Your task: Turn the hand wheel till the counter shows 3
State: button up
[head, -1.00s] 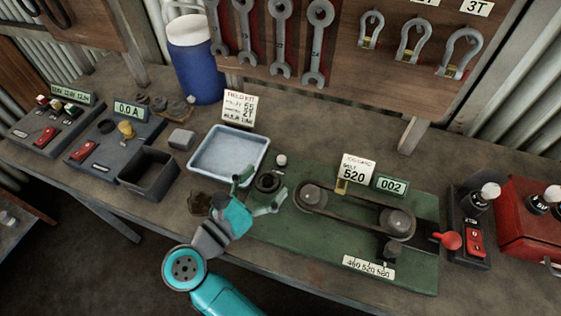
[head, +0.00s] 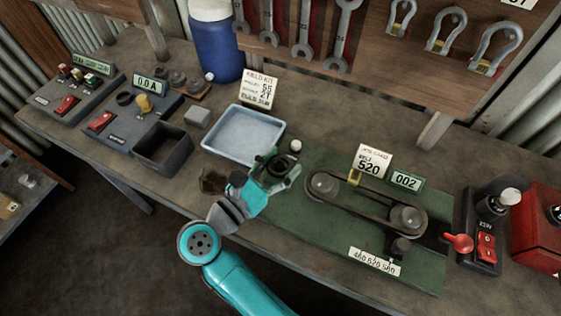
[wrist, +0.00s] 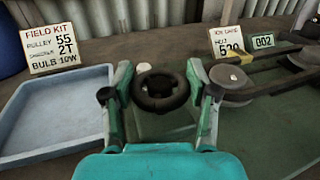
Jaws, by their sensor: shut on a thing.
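The black hand wheel (head: 279,163) stands at the left end of the green board (head: 325,240). In the wrist view the hand wheel (wrist: 160,104) is a dark ring between my two fingers. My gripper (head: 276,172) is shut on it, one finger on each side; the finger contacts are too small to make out. The counter (head: 405,181) reads 002 and also shows in the wrist view (wrist: 263,41). A belt (head: 362,207) runs over two pulleys on the board, right of the wheel. My gripper partly hides the wheel in the head view.
A blue-grey tray (head: 243,136) lies just left of the wheel. A small white-topped post (head: 295,146) stands behind the wheel. A red-knobbed lever (head: 459,243) and a switch box (head: 486,235) are at the right. A card reading 520 (head: 371,162) stands beside the counter.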

jog(key=n+t+y, duration=0.1)
jog(key=n+y, duration=0.1)
jog(key=y, duration=0.1)
jog(key=n+t+y, duration=0.2)
jog(key=n+y, duration=0.1)
jog(key=y, duration=0.1)
jog(key=shift+d, duration=0.1)
jog(key=shift+n+y, duration=1)
jog(key=shift+y, duration=0.6)
jog(key=shift+n+y, duration=1)
jog(key=shift+y, duration=0.6)
jog(key=shift+n+y, duration=0.3)
jog(key=shift+y, duration=0.1)
jog(key=o, duration=1.2)
jog(key=shift+s, duration=0.1)
send_over(286, 228)
